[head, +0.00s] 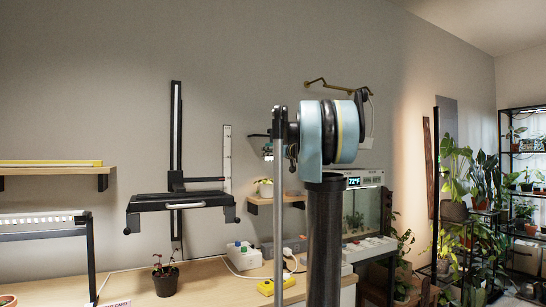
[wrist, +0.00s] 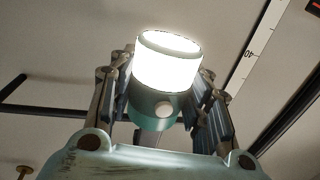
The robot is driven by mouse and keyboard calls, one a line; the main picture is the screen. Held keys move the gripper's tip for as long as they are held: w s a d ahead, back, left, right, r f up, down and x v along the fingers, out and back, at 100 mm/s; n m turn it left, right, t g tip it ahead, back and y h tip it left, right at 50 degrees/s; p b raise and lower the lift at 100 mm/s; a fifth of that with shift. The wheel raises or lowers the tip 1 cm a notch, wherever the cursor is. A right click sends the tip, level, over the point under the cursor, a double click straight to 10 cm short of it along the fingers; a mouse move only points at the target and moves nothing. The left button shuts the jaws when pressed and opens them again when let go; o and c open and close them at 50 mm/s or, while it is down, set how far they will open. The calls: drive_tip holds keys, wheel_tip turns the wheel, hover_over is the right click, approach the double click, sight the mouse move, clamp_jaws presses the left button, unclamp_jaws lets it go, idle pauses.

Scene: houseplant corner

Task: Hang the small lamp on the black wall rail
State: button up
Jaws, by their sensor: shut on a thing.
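The small lamp (wrist: 166,68) is a short cylinder with a glowing white upper part and a teal base with a round knob. My gripper (wrist: 165,84) is shut on it, with a finger on each side, and the lit end points away from the palm. In the head view my arm stands in front and I cannot make out the lamp or gripper. A short black bar (head: 258,135) on the wall, partly hidden by my arm, may be the black wall rail. A dark bar also shows at left in the wrist view (wrist: 22,92), apart from the lamp.
A tall black upright (head: 176,125) with a folding black shelf (head: 180,199) is on the wall. A white scale strip (head: 227,165) hangs beside it. A brass bracket (head: 335,84) is above my arm. The desk (head: 207,281) holds a potted seedling (head: 165,279) and power strips.

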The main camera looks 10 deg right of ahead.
drive_tip(key=shift+w+a+f, duration=0.15)
drive_tip(key=shift+w+f, duration=0.1)
drive_tip(key=shift+w, duration=0.25)
drive_tip(key=shift+w+a+f, duration=0.2)
drive_tip(key=shift+w, duration=0.35)
drive_tip(key=shift+w+a+f, duration=0.15)
drive_tip(key=shift+w+f, duration=0.1)
drive_tip(key=shift+w, duration=0.25)
drive_tip(key=shift+s+d, duration=0.1)
drive_tip(key=shift+s, duration=0.05)
drive_tip(key=shift+f, duration=0.2)
idle(1.3)
drive_tip(key=o, duration=1.3)
drive_tip(key=shift+c, duration=0.2)
